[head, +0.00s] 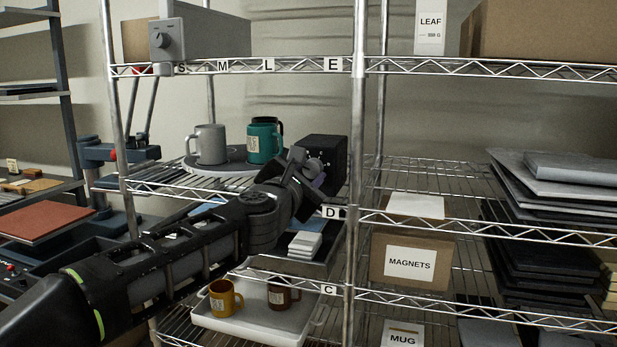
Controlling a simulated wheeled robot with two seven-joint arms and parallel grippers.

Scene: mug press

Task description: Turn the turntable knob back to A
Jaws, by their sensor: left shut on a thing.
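The turntable (236,172) is a grey round plate on the shelf marked D. A grey mug (211,144) and a teal mug (262,143) stand on it, with a dark mug partly hidden behind the teal one. A black control box (333,150) with small white marks on its face stands to the right of the turntable. My left gripper (312,171) is at the face of this box, shut on its knob. The fingers largely hide the knob, and I cannot read its setting. My right gripper is not in view.
A metal shelf post (358,130) stands just right of the box. Below, a white tray (255,318) holds a yellow mug (222,297) and a brown mug (281,296). A grey machine with a dial (166,40) sits on the upper shelf. Dark panels are stacked at right.

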